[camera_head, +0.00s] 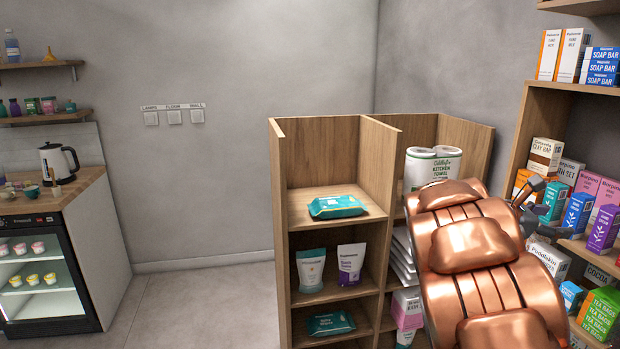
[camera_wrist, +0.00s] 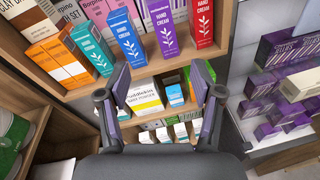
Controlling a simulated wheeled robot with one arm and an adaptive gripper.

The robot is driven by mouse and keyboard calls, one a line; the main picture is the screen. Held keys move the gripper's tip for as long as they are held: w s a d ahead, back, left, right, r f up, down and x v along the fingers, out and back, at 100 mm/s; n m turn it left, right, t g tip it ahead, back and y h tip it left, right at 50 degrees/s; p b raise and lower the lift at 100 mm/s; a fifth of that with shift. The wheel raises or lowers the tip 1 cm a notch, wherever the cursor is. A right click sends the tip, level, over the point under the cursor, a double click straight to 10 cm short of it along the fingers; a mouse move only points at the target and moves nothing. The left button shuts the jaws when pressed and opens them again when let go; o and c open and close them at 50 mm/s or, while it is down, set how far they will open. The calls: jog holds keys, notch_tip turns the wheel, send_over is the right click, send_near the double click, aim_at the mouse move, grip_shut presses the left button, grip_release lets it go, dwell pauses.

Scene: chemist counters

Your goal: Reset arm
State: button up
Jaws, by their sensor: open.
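My arm crosses the right side of the head view, its copper-coloured links in front of part of the wooden shelving. My gripper (camera_head: 532,192) shows small and partly hidden behind the arm, in front of the stocked right-hand shelf. In the wrist view my gripper (camera_wrist: 160,84) has its two fingers spread wide apart, with nothing held between them. Beyond the fingers are a white and yellow box (camera_wrist: 145,97) and a small blue box (camera_wrist: 175,95) on a lower shelf. No contact with them is visible.
Hand cream boxes (camera_wrist: 128,38) line the shelf ahead of the gripper. A wooden shelf unit (camera_head: 325,160) with a teal wipes pack (camera_head: 337,206) and kitchen towel rolls (camera_head: 432,166) stands left of the arm. A counter with a kettle (camera_head: 58,163) is far left. Floor (camera_head: 200,305) between is clear.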

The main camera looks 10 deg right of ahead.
jog(key=s+a+f+m+y, duration=0.5)
jog(key=s+a, duration=0.4)
jog(key=a, duration=0.5)
jog(key=s+a+f+m+y, duration=0.5)
jog(key=s+a+f, duration=0.3)
jog(key=a, duration=0.7)
jog(key=s+a+f+m+g+y, duration=0.1)
jog(key=s+a+f+m+y, duration=0.3)
jog(key=s+a, duration=0.8)
notch_tip(320, 180, down, 3)
jog(key=a+y, duration=0.2)
jog(key=shift+s+a+r+m, duration=0.2)
jog(key=shift+s+a+m, duration=0.05)
jog(key=shift+a+m, duration=0.15)
